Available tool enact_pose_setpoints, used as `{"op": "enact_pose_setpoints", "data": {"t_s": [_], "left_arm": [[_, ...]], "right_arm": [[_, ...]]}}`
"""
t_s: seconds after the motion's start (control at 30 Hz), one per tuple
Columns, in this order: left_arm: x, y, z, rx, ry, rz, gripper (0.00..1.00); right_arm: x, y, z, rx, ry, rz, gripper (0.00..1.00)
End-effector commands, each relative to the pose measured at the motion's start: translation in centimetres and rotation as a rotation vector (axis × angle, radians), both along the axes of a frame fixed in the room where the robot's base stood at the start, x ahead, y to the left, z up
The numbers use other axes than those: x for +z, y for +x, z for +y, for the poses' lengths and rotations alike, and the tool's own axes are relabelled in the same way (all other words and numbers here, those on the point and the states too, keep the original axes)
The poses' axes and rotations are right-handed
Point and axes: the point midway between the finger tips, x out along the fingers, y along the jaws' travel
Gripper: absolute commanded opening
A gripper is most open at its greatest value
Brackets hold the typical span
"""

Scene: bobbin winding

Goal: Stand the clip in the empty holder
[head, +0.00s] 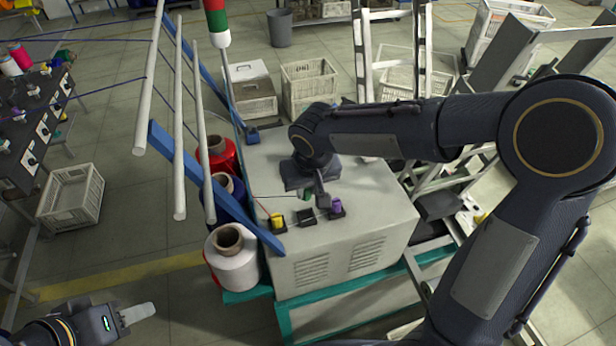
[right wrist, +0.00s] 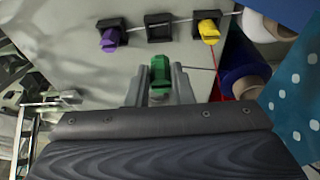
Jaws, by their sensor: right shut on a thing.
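The green clip (right wrist: 160,72) is between the fingers of my right gripper (right wrist: 160,85), which is shut on it. In the head view the green clip (head: 305,194) is partly hidden by the right gripper (head: 312,196), above the grey machine top. The empty black holder (right wrist: 158,28) is in the middle of a row, ahead of the clip and apart from it; it also shows in the head view (head: 306,217). My left gripper (head: 137,314) is at the lower left, away from the machine; its finger opening cannot be made out.
A yellow clip (head: 277,220) and a purple clip (head: 336,206) stand in holders either side of the empty one. A red thread lies near the yellow clip. Thread cones, including a white one (head: 232,266), and a blue bar (head: 215,190) flank the machine's left.

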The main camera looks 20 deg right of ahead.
Motion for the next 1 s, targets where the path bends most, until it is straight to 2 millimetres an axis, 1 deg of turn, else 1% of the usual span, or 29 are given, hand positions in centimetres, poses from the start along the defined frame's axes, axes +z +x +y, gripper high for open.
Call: {"op": "enact_pose_setpoints", "data": {"t_s": [0.03,0.13,0.2,0.27,0.3,0.33,0.47,0.7,1.0], "left_arm": [[0.0,0.0,0.0,0.0,0.0,0.0,0.38],[-0.1,0.0,0.0,0.0,0.0,0.0,0.38],[-1.0,0.0,0.0,0.0,0.0,0.0,0.38],[-1.5,0.0,0.0,0.0,0.0,0.0,0.38],[-1.0,0.0,0.0,0.0,0.0,0.001,0.38],[-0.9,0.0,0.0,0.0,0.0,0.001,0.38],[-1.0,0.0,0.0,0.0,0.0,0.0,0.38],[-1.6,0.0,0.0,0.0,0.0,0.0,0.38],[-1.5,0.0,0.0,0.0,0.0,0.0,0.38]], "right_arm": [[-0.9,-0.1,0.0,0.0,-0.002,0.005,0.02],[-2.3,-0.1,0.0,0.001,-0.001,0.005,0.02],[-3.7,-0.1,0.0,0.0,-0.001,0.004,0.02],[-4.5,0.0,0.0,0.0,-0.001,0.003,0.02],[-3.8,0.0,0.0,-0.001,0.0,0.0,0.02],[-3.7,0.0,0.0,-0.001,0.0,0.0,0.02],[-3.7,0.0,0.0,-0.001,0.0,0.0,0.02],[-3.8,-0.5,0.0,0.0,0.0,-0.001,0.02],[-3.7,-0.6,0.0,0.0,0.0,0.001,0.02]]}}
